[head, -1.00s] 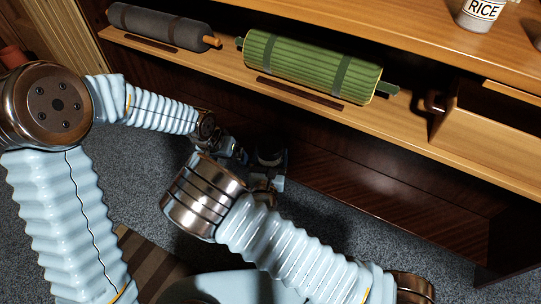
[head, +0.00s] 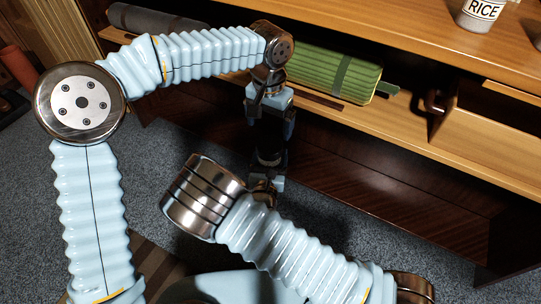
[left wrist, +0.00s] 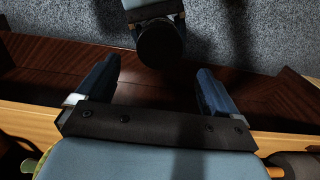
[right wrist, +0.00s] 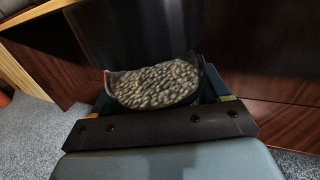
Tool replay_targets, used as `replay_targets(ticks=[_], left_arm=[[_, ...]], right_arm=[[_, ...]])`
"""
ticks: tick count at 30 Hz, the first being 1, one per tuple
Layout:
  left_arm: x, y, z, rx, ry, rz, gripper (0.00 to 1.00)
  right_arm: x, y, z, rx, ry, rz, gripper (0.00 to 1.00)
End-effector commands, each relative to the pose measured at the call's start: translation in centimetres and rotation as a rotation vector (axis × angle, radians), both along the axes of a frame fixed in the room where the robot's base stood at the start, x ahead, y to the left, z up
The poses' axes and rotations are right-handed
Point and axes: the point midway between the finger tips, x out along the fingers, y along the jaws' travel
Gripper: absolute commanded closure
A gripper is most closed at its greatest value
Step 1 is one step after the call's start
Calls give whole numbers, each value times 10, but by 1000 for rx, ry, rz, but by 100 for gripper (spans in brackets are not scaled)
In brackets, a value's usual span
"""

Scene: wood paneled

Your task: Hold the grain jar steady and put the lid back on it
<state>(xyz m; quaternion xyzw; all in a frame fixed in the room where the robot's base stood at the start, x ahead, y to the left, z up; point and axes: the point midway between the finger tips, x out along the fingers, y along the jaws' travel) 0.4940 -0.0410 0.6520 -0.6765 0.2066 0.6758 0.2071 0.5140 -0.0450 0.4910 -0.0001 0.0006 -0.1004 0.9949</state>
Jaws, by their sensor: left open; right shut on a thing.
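The grain jar (right wrist: 158,75) fills the right wrist view, dark-walled with pale grains showing low down between the fingers. My right gripper (right wrist: 158,92) is shut on it. In the head view the jar's dark round end (head: 268,156) shows small under the left gripper; it also shows in the left wrist view (left wrist: 160,45). I cannot tell whether that end is a lid or an open mouth. My left gripper (head: 269,132) points down just above the jar, and its fingers are open and empty in the left wrist view (left wrist: 154,72). No separate lid can be made out.
A wooden shelf (head: 420,130) runs behind, with a green ribbed roll (head: 340,75) and a dark roll (head: 150,18) on it. A RICE canister (head: 481,14) stands on the upper shelf. A wooden box (head: 490,125) is at right. Grey carpet (head: 340,225) lies below.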

Motion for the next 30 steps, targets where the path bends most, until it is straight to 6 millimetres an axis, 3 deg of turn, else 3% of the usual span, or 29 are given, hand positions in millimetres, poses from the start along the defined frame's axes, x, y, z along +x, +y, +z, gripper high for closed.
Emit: replay_targets(ticks=[8, 21, 30], left_arm=[[0, 0, -5, 0, 0, -1, 5], [0, 0, -67, 0, 1, -1, 5], [0, 0, -81, -1, -2, 0, 5]], right_arm=[[0, 0, 1, 0, -2, 0, 100], [0, 0, 1, 1, -2, 0, 100], [0, 0, 1, 0, -2, 0, 100]])
